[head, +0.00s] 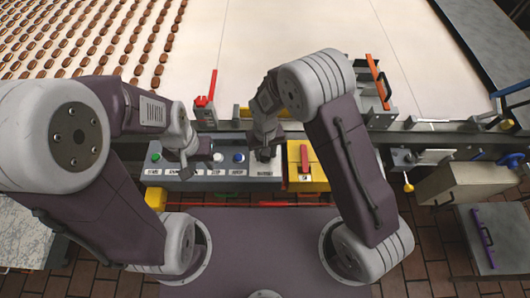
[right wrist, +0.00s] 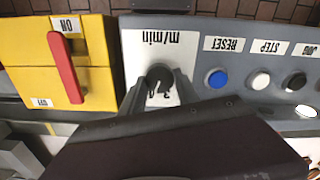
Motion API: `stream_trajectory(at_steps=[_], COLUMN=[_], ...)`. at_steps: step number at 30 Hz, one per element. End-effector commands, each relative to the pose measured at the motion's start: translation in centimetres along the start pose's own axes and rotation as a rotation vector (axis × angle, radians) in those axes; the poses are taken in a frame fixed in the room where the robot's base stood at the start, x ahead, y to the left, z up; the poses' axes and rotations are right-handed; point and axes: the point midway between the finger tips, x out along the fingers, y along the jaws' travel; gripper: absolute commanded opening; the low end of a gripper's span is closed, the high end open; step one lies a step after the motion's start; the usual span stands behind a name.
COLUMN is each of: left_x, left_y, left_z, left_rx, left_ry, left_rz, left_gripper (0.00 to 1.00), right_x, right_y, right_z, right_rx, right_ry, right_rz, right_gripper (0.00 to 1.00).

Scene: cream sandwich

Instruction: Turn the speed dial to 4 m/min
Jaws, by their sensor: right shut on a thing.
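The speed dial (right wrist: 158,74) is a black knob on a white plate marked "m/min", upside down in the right wrist view. My right gripper (right wrist: 160,88) has its fingers on either side of the knob and is shut on it. The fingers and wrist cover part of the scale, and I cannot read the set speed. In the head view my right gripper (head: 264,153) is at the right end of the grey control panel (head: 232,184) and hides the dial. My left gripper (head: 204,152) is over the panel's left half; its finger opening is unclear.
A blue RESET button (right wrist: 217,78), a white STEP button (right wrist: 260,80) and a black JOG button (right wrist: 294,81) sit beside the dial. On its other side is a yellow box with a red switch handle (right wrist: 66,66). Behind the panel runs a conveyor with rows of brown biscuits (head: 95,45).

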Motion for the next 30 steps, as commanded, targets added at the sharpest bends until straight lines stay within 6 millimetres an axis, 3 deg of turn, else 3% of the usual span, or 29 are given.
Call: stream_trajectory(at_steps=[14,15,17,26,30], left_x=[-0.1,-0.1,-0.1,0.0,0.4], left_y=[0.0,0.0,0.0,0.0,0.0], left_z=[0.0,0.0,0.0,0.0,0.0], left_rx=[0.000,0.000,0.000,0.000,0.000], left_ry=[0.000,0.000,0.000,0.000,0.000], left_rz=[0.000,0.000,0.000,0.000,0.000], left_gripper=[0.36,0.36,0.36,0.36,0.36], right_x=[-0.3,-0.3,-0.3,-0.2,-1.7], right_y=[-0.1,-0.1,-0.1,0.0,-0.1], right_z=[-0.5,-0.5,-0.4,-0.2,-0.3], right_rx=[0.016,0.016,0.016,0.015,0.015], right_ry=[0.013,0.014,0.012,0.006,0.010], right_rz=[-0.003,-0.003,-0.003,-0.001,-0.003], right_gripper=[0.00,0.40,0.57,0.59,0.59])
